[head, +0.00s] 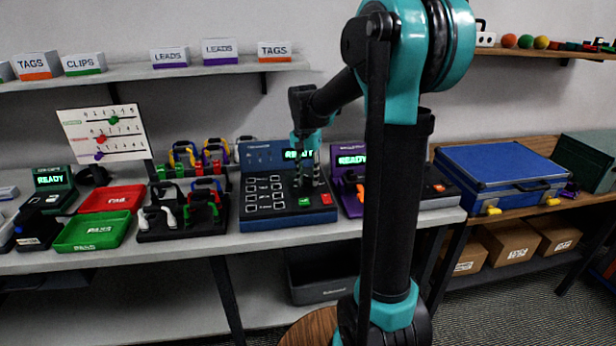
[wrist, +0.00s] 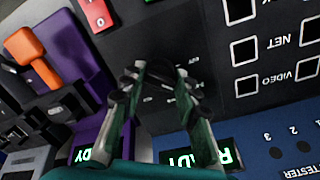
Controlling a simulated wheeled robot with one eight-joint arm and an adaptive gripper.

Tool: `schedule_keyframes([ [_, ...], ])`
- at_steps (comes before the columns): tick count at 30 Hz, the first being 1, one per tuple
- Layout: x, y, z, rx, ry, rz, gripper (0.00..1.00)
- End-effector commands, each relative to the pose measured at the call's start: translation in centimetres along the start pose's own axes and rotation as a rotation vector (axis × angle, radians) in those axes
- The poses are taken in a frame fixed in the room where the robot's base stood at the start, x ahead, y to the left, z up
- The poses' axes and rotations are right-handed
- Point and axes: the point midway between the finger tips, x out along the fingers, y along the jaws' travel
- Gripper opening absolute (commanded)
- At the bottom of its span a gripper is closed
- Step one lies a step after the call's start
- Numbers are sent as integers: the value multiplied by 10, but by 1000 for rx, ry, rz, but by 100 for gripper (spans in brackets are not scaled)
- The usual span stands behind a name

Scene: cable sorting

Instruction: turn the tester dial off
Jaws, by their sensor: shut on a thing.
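The blue tester (head: 262,214) stands on the bench with a lit READY screen (head: 297,154); in the wrist view its dark panel with sockets (wrist: 240,52) appears upside down. My gripper (head: 307,182) points down at the right part of this panel. In the wrist view its fingertips (wrist: 160,76) are closed on the dark dial (wrist: 158,72), one finger on each side. The fingers hide much of the dial, and I cannot read its setting. A green button (head: 305,201) and a red button (head: 326,199) sit in front of the dial.
A purple tester (head: 350,152) with an orange handle (wrist: 25,46) stands close on the right. A cable rack (head: 180,232) stands to the left, beside red (head: 112,199) and green (head: 95,230) trays. A blue case (head: 500,172) lies further right.

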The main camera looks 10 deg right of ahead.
Motion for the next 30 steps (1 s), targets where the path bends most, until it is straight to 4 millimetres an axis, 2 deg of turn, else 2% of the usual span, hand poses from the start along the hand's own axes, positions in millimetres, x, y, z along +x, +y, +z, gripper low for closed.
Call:
schedule_keyframes([
  [11, 0, -1, 0, -106, 7, -2, 2],
  [30, 0, -1, 1, -614, 37, -2, 2],
])
